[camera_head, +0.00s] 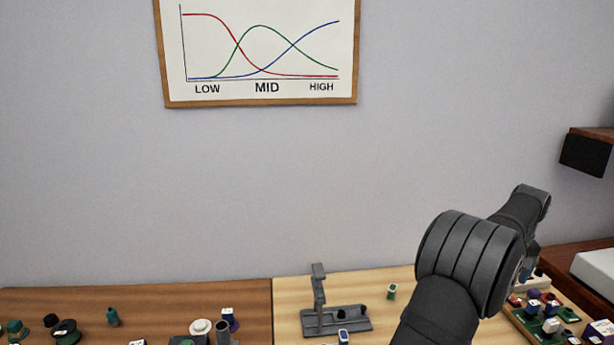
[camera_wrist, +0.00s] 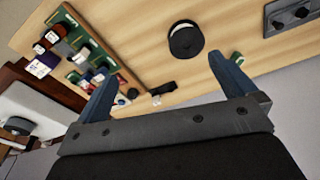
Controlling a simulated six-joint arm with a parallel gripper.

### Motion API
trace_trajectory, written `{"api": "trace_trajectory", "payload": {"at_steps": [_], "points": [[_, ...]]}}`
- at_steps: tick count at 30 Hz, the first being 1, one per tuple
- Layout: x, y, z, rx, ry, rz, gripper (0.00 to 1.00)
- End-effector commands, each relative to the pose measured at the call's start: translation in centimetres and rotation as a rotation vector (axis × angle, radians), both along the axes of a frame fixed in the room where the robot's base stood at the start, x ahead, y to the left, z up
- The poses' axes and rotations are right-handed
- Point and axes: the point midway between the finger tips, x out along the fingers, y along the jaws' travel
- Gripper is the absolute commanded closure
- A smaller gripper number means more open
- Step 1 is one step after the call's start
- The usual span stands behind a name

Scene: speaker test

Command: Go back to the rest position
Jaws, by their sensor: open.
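My gripper (camera_wrist: 162,88) shows in the wrist view with its two blue-grey fingers spread wide apart. It is open, and nothing is between the fingers. In the head view my dark arm rises at the lower right, and the gripper's fingers are hidden behind it. In the wrist view a round black ring-shaped part (camera_wrist: 186,40) lies on the light wood table (camera_wrist: 225,20), beyond the fingertips and apart from them.
A green board with several small components (camera_wrist: 85,45) lies by the left finger; it also shows at the right in the head view (camera_head: 545,318). A grey stand (camera_head: 336,320) is on the table left of my arm. Several small parts lie on the darker table (camera_head: 150,300). A framed chart (camera_head: 260,95) hangs above.

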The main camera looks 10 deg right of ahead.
Motion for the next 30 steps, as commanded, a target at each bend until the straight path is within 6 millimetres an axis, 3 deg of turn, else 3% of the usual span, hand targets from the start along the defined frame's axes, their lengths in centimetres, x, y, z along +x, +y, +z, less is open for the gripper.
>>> {"api": "trace_trajectory", "payload": {"at_steps": [3,9,30], "points": [[0.0,-0.1,2.6,-0.004,-0.002,0.001,0.0],[0.9,0.7,6.0,-0.001,-0.001,0.017,0.0],[10.7,11.0,5.8,-0.001,0.0,0.218,0.0]]}}
